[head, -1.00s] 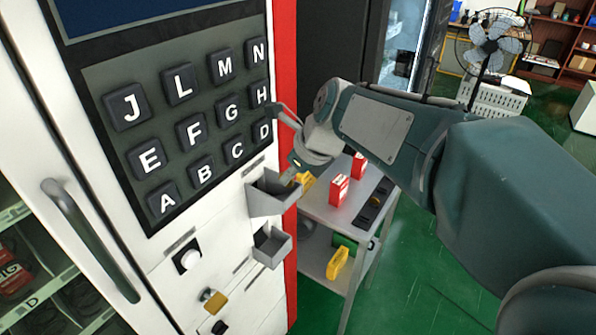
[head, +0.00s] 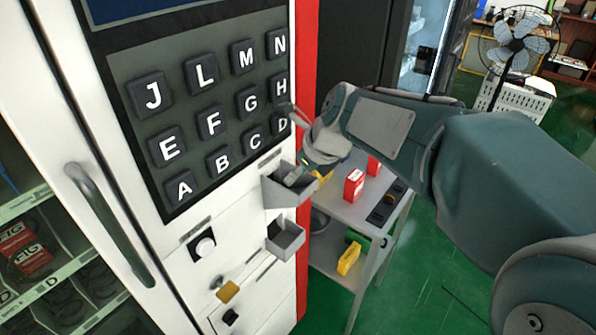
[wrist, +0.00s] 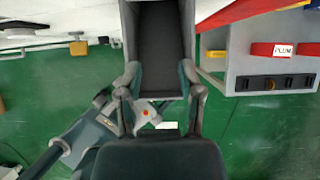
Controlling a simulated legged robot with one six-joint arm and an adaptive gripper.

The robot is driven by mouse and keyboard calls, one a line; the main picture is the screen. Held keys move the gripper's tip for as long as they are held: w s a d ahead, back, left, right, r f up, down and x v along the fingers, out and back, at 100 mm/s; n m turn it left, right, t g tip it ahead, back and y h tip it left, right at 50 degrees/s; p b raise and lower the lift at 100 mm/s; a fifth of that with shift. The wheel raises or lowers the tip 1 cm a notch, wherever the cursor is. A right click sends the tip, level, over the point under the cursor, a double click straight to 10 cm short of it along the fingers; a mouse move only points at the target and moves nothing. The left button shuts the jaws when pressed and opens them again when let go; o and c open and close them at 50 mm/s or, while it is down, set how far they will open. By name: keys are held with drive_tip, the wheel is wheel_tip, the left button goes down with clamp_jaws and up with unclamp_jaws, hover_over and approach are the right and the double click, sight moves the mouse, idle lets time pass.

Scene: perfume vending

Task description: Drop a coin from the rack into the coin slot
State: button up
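My gripper (head: 290,142) is at the front of the white vending machine (head: 185,225), by the upper grey open-topped bin (head: 284,192). In the wrist view my gripper (wrist: 160,82) is open, its fingers apart near the end of a grey bin (wrist: 119,40) with a dark interior. I see no coin between the fingers. A black strip with several slots or switches (head: 381,213) lies on the side table; it also shows in the wrist view (wrist: 290,83). I cannot tell whether it is the coin rack. I cannot make out a coin slot.
A lower grey bin (head: 287,238), a white round knob (head: 203,247) and a yellow block (head: 228,291) are on the machine front. The grey side table (head: 345,212) holds red boxes (head: 354,186); a yellow box (head: 349,258) is lower down. A fan (head: 514,42) stands behind. Green floor lies open at right.

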drive_tip(key=v, duration=1.2)
drive_tip(key=shift+s+f, duration=0.1)
idle(0.6)
drive_tip(key=s+d+f+n+h, duration=0.1)
drive_tip(key=s+d+f+n, duration=0.2)
drive_tip(key=n, duration=0.5)
drive_tip(key=s+d+f+n+t+h, duration=0.1)
drive_tip(key=s+d+f+n+h, duration=0.1)
drive_tip(key=s+n, duration=0.6)
drive_tip(key=s+d+f+n+t+h, duration=0.1)
drive_tip(key=s+d+f+n, duration=0.4)
drive_tip(key=n, duration=0.4)
drive_tip(key=shift+s+f+n+h, duration=0.3)
drive_tip(key=shift+s+f+h, duration=0.15)
drive_tip(key=shift+f, duration=0.35)
